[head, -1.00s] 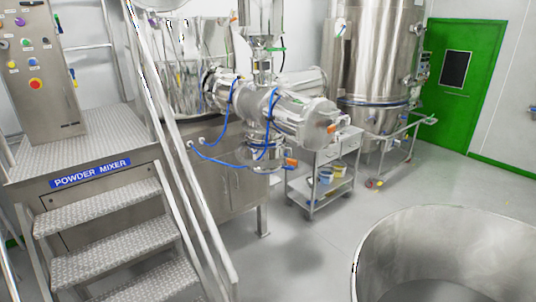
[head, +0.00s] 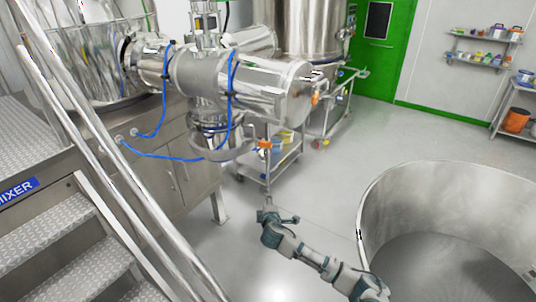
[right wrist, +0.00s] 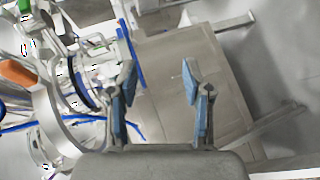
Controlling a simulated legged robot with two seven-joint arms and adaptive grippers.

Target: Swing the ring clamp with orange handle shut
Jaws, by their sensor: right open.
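The ring clamp (head: 232,150) hangs around the bottom outlet of the steel mixer, with its orange handle (head: 265,144) at the right side. In the right wrist view the clamp's pale ring (right wrist: 45,112) and orange handle (right wrist: 17,72) are at the left edge, partly cut off. Whether the ring is fully closed is hard to tell. My right gripper (head: 276,212) is below the clamp and a little to its right in the head view, apart from it. Its blue-padded fingers (right wrist: 158,85) are spread and empty. My left gripper is not in view.
The horizontal mixer body (head: 235,80) overhangs the clamp, and blue hoses (head: 180,157) loop beside it. A steel cabinet (head: 190,165) and stair rails (head: 110,160) stand left. A small cart (head: 280,160) is behind. A large steel tub (head: 440,190) stands right; floor between is clear.

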